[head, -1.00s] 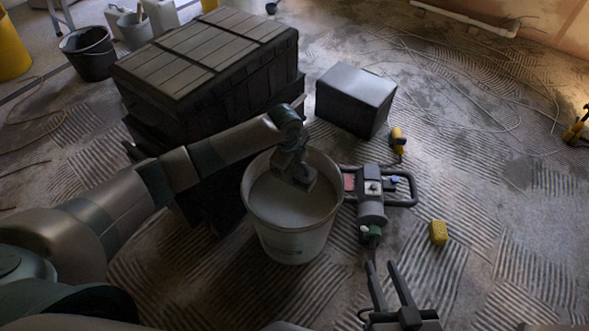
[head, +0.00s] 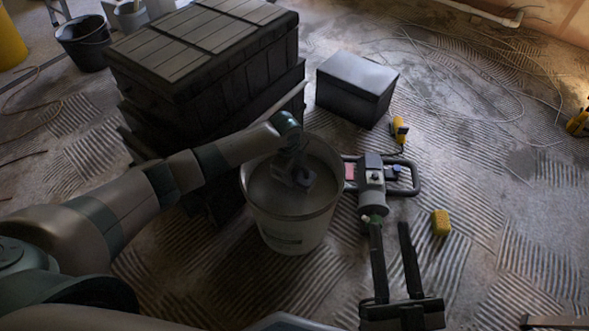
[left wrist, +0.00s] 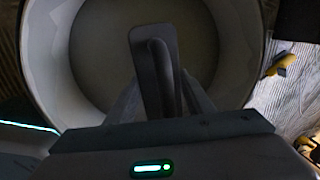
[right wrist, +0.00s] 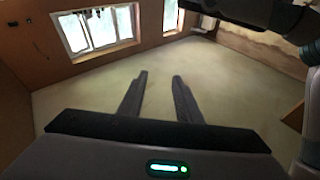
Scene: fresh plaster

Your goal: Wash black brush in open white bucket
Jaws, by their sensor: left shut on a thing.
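The open white bucket (head: 290,225) stands on the floor in the middle of the head view, with grey contents inside. My left gripper (head: 296,180) reaches down inside its rim. In the left wrist view my left gripper (left wrist: 160,105) is shut on the dark handle of the black brush (left wrist: 153,65), with the round bucket wall (left wrist: 45,60) around it. The brush's lower end is hidden. My right gripper (head: 393,228) is open and empty at the lower right of the head view; its spread fingers also show in the right wrist view (right wrist: 155,95).
A stack of black crates (head: 200,70) stands close behind and left of the bucket. A black box (head: 355,90) is behind it. A grey power mixer (head: 373,185) lies just right, with a yellow sponge (head: 441,222) beyond.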

